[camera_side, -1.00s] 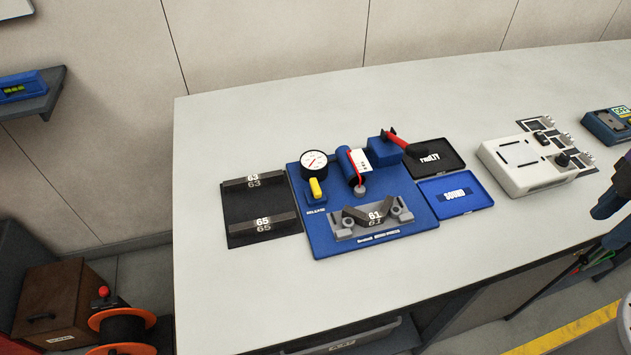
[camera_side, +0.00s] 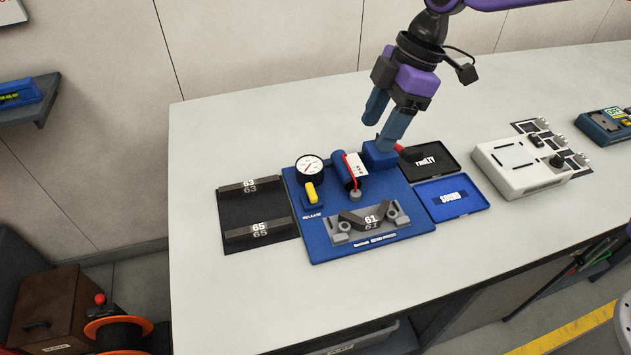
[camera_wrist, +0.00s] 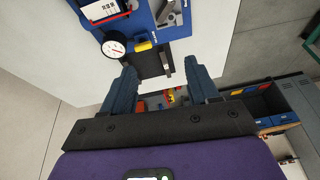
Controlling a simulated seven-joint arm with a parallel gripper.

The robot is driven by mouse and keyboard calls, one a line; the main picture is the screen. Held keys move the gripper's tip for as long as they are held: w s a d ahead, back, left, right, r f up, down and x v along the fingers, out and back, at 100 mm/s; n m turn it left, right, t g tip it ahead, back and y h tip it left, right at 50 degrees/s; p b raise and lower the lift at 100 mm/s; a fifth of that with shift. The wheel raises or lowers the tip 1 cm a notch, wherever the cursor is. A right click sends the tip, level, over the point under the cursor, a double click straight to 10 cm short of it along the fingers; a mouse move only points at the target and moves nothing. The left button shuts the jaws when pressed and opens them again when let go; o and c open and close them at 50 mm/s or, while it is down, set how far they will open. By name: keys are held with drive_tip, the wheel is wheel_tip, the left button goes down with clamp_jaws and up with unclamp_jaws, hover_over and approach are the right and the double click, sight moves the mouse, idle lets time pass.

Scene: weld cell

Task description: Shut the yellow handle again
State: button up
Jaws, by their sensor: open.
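The yellow handle (camera_side: 311,192) stands on the blue press board (camera_side: 322,252), just below the round white gauge (camera_side: 310,168). It is a short yellow lever beside a label reading RELEASE. In the wrist view the yellow handle (camera_wrist: 143,46) lies beyond the fingertips, near the gauge (camera_wrist: 113,48). My gripper (camera_side: 381,132) is open and empty, above the back right of the board near the red-handled lever, apart from the yellow handle. In the wrist view my gripper (camera_wrist: 164,80) shows both blue fingers spread wide.
A blue cylinder (camera_side: 341,170) and a red-handled lever (camera_side: 405,151) stand right of the gauge. A grey block marked 61 (camera_side: 372,222) sits at the board's front. FAULTY (camera_side: 436,166) and SOUND (camera_side: 464,207) trays lie right. The table's front left is clear.

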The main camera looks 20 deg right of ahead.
drive_tip(key=w+a, duration=0.3)
drive_tip(key=w, duration=0.2)
approach(312, 190)
drive_tip(key=shift+n+y, duration=0.4)
drive_tip(key=x, duration=0.8)
drive_tip(key=shift+d+f, duration=0.25)
drive_tip(key=shift+d, duration=0.05)
drive_tip(key=c, duration=0.8)
